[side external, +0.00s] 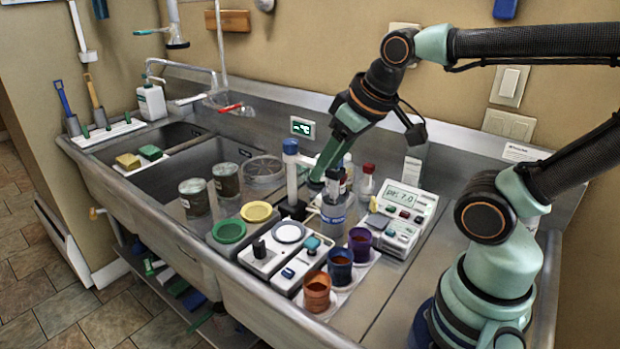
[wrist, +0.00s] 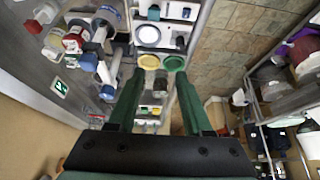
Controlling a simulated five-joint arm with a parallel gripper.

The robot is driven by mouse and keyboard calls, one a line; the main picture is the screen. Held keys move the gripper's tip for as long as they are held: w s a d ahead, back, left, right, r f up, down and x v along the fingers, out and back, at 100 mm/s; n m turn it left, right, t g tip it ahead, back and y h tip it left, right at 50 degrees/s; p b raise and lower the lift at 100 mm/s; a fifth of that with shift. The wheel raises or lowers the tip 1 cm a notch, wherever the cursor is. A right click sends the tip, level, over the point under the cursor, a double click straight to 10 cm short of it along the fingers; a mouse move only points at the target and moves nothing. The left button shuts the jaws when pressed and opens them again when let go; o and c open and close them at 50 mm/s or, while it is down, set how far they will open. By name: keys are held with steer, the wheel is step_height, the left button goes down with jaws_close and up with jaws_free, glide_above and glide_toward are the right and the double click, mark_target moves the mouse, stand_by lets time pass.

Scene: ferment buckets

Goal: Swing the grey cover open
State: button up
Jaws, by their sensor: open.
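A pale grey round cover (side external: 289,232) lies flat on a white unit in the side view, beside the yellow and green lids. It looks shut, but its hinge cannot be made out. In the wrist view it is the pale disc (wrist: 149,35) beyond my fingertips. My gripper (side external: 318,178) points down above the back of the counter, behind and above the cover and apart from it. In the wrist view my gripper (wrist: 160,75) has its two green fingers spread, with nothing held between them.
A yellow lid (side external: 256,211) and a green lid (side external: 229,231) sit left of the cover. A blue-topped column (side external: 290,150) and a labelled container (side external: 334,212) stand close to my fingers. Several coloured cups, including an orange one (side external: 317,291), and a pH meter (side external: 402,215) are at the right.

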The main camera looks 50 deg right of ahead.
steer(key=shift+c, duration=0.5)
